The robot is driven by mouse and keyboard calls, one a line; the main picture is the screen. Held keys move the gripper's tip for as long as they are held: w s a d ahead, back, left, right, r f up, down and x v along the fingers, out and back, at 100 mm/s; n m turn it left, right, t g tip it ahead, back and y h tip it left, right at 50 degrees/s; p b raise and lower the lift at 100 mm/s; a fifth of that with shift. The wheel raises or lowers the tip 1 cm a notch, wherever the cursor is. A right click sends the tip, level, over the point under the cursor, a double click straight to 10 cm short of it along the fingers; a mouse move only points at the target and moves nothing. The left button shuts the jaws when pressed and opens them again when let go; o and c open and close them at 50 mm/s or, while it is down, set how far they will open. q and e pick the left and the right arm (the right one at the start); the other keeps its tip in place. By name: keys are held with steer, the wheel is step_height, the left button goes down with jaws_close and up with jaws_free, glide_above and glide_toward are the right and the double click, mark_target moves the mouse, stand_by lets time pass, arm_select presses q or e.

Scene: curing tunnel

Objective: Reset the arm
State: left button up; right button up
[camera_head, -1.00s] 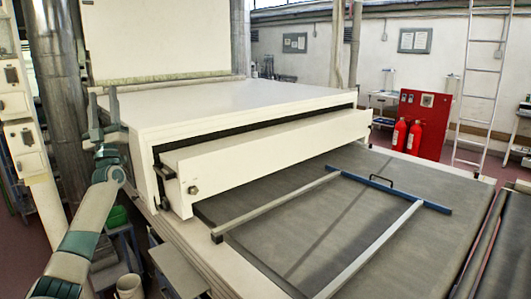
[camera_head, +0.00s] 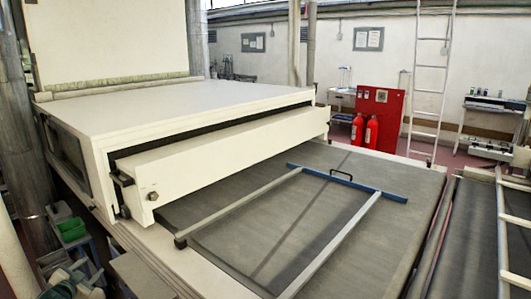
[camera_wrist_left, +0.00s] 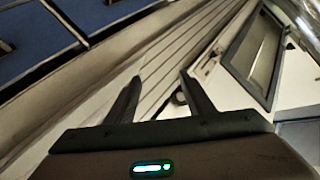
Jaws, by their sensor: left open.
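My left gripper (camera_wrist_left: 160,78) shows in the left wrist view with two dark fingers apart and nothing between them. Beyond the fingers are pale slats and a dark-framed window panel (camera_wrist_left: 258,50). In the head view only a small grey-green part of my left arm shows at the bottom left corner, low beside the machine; its fingers cannot be made out there. My right gripper is in neither view.
The white curing tunnel (camera_head: 190,103) stands at left centre. A metal frame with a blue bar (camera_head: 345,183) lies on the grey bed (camera_head: 240,225). Green bins (camera_head: 70,230) stand at lower left. A red panel with extinguishers (camera_head: 378,122) and a ladder are behind.

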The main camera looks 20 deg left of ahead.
arm_select(q)
steer(key=s+a+f+m+g, duration=0.25)
steer(key=s+f+g, duration=0.35)
steer(key=s+f, duration=0.95)
steer(key=s+a+f+m+g+y, duration=0.1)
steer(key=s+a+f+g, duration=0.1)
steer(key=s, duration=0.8)
steer(key=s+a+f+m+g+y, duration=0.1)
steer(key=s+f+g, duration=0.15)
steer(key=s, duration=0.85)
steer(key=s+d+f+n+h, duration=0.1)
steer(key=s+d+f+h, duration=0.15)
steer(key=d+f, duration=1.05)
steer(key=s+d+f+n+h, duration=0.15)
steer(key=s+d+f, duration=0.25)
steer(key=d+f, duration=0.95)
steer(key=s+d+f+h, duration=0.1)
steer(key=d+f+h, duration=0.1)
steer(key=d, duration=2)
steer(key=s+d+f+n+h+b, duration=0.1)
steer(key=d+f+h, duration=0.2)
steer(key=d, duration=1.9)
step_height(320, 180, down, 2)
steer(key=shift+s+f+n+g+b, duration=0.1)
steer(key=shift+s+n+g+b, duration=0.2)
steer(key=shift+g, duration=0.15)
